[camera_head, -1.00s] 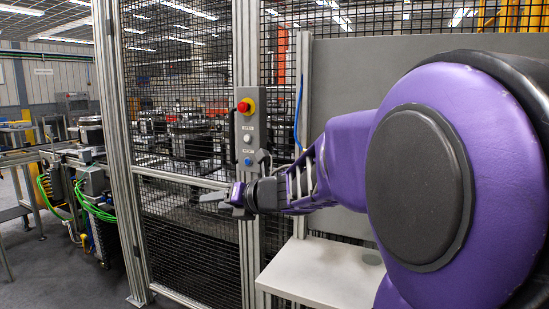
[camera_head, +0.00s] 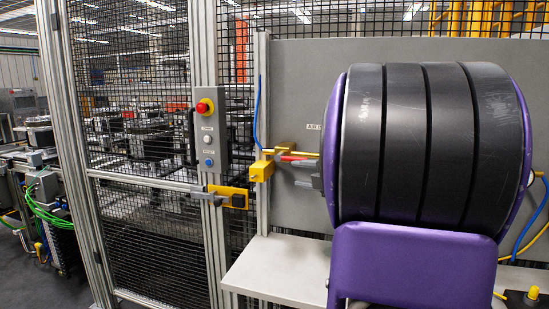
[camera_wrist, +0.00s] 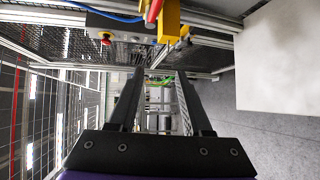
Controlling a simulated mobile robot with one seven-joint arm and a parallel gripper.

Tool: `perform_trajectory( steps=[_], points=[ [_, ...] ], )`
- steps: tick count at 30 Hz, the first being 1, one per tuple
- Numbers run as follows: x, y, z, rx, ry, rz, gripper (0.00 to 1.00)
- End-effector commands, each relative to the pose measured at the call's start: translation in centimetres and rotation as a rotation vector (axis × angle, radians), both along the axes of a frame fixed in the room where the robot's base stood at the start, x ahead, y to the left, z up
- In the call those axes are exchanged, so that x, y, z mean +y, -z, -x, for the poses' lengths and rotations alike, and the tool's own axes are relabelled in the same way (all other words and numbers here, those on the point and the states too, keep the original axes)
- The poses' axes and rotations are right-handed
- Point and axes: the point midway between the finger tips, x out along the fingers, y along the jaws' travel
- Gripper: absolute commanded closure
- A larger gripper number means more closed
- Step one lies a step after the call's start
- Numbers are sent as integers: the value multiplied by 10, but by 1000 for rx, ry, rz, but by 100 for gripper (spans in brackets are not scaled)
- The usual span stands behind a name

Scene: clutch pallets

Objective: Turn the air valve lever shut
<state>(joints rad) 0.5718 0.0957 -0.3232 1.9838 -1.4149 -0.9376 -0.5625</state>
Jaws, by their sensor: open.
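The air valve has a yellow body (camera_head: 262,171) on the left part of the grey panel. Its red lever (camera_head: 294,158) points right, roughly level, in the head view. In the wrist view the red lever (camera_wrist: 154,12) and yellow body (camera_wrist: 170,24) show at the top edge, partly cut off. My gripper (camera_wrist: 160,74) is open, with nothing between its two dark fingers. My arm hides the rest of the gripper.
A control box (camera_head: 210,133) with a red stop button stands on the fence post. A yellow latch (camera_head: 235,197) sits below it. A pale shelf (camera_head: 285,270) juts out under the panel. An "AIR" label (camera_head: 313,127) is partly hidden by my arm.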

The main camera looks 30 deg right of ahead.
Motion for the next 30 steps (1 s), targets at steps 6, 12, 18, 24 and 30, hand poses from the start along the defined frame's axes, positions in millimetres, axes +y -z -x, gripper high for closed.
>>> perform_trajectory(
  steps=[6,12,18,24,30],
  points=[
    [-51,-14,36,-43,112,-154,50],
    [-68,-18,48,-63,149,-215,50],
    [-70,-16,31,-66,149,-223,50],
    [-73,-9,-10,-65,148,-223,50],
    [-76,-3,-54,-64,149,-221,50]
  ],
)
